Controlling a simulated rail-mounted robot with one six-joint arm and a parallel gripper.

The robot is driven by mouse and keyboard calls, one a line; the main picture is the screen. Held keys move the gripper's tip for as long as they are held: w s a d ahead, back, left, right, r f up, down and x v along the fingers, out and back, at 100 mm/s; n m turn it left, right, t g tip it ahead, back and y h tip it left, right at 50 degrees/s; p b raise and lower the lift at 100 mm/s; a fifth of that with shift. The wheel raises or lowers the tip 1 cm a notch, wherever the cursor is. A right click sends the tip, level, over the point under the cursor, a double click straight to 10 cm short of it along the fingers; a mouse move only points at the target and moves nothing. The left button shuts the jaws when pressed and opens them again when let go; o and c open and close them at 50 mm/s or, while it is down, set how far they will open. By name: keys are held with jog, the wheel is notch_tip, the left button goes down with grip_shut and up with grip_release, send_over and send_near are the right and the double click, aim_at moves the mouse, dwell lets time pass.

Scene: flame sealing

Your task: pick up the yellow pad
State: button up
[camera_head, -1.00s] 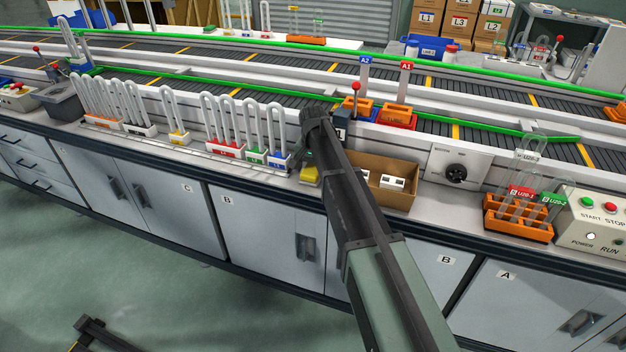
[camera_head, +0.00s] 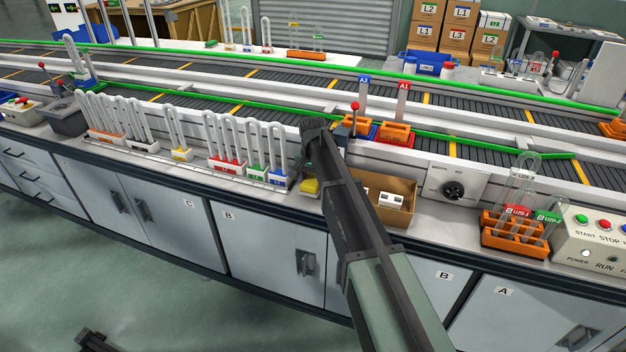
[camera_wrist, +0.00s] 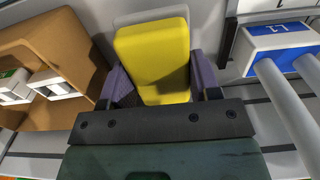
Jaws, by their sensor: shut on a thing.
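The yellow pad (camera_head: 310,187) shows on the bench side of my arm in the head view, right of the rack with the blue front. In the wrist view the yellow pad (camera_wrist: 153,60) sits between the two purplish fingers of my gripper (camera_wrist: 158,78), which are shut on it. A pale surface shows just beyond its far end. In the head view my arm hides most of the gripper. I cannot tell whether the pad is clear of the surface under it.
A cardboard box (camera_head: 399,213) with white items stands close on the right. A blue-fronted rack (camera_head: 281,178) with glass U-tubes stands close on the left. Orange trays (camera_head: 395,132) lie behind. An orange tube rack (camera_head: 515,232) and control box (camera_head: 598,237) are farther right.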

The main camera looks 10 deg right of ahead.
aim_at(313, 178)
notch_tip(313, 178, up, 18)
jog(key=p, duration=1.6)
jog(key=shift+f, duration=0.25)
